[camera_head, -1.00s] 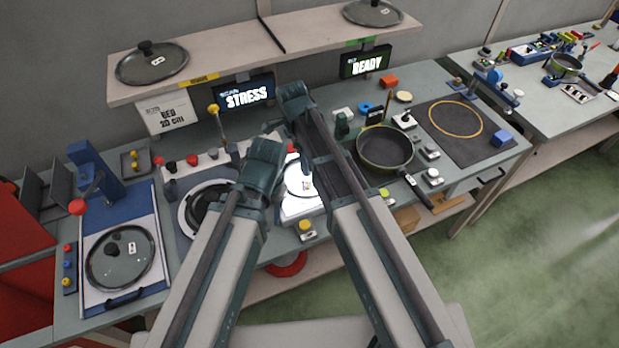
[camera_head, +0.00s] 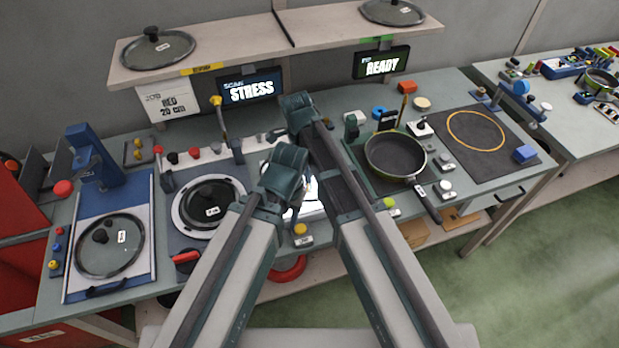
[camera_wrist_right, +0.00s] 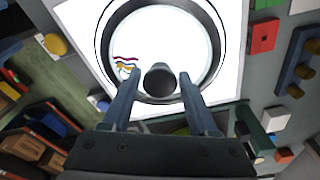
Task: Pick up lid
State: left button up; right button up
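In the right wrist view a round lid (camera_wrist_right: 125,40) with a dark rim lies on a bright white lit panel (camera_wrist_right: 236,60). Its dark knob (camera_wrist_right: 160,78) stands between the fingertips of my right gripper (camera_wrist_right: 160,74). The fingers are apart, with gaps on both sides of the knob. Small coloured marks show on the lid near the left finger. In the head view my arms hide most of this lid and panel (camera_head: 313,205). My left arm ends near the panel, and its fingers cannot be made out.
Another glass lid (camera_head: 88,262) lies on a blue-framed station at left. Two lids (camera_head: 155,58) (camera_head: 392,14) rest on the shelf (camera_head: 225,62). A green-rimmed pan (camera_head: 395,155) sits to the right.

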grip_shut()
pick_arm(q)
jog(key=shift+r, duration=0.15)
pick_arm(e)
jog(key=shift+d+r, duration=0.1)
jog(key=shift+r, duration=0.05)
